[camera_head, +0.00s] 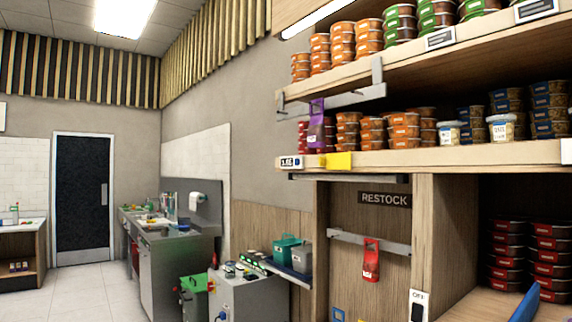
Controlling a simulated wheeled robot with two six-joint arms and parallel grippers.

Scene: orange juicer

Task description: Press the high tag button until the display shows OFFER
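A small white tag (291,162) with dark characters, too small to read surely, sits on the front edge of the middle shelf at its left end. A small dark bluish spot shows at its right side; I cannot tell whether it is a button. A yellow card (338,160) is on the same edge, just right of it. Higher up, the top shelf's edge carries a label (439,38) and another label (535,10) at the far right. I cannot read OFFER on any of them. Neither of my grippers shows in the head view.
Stacked tubs (403,125) fill the shelves. A metal rail with a purple tag (316,125) hangs above the middle shelf. Below are a RESTOCK sign (384,199), a red hanging tag (371,260) and a white switch-like unit (418,305). The floor (85,290) at left is clear.

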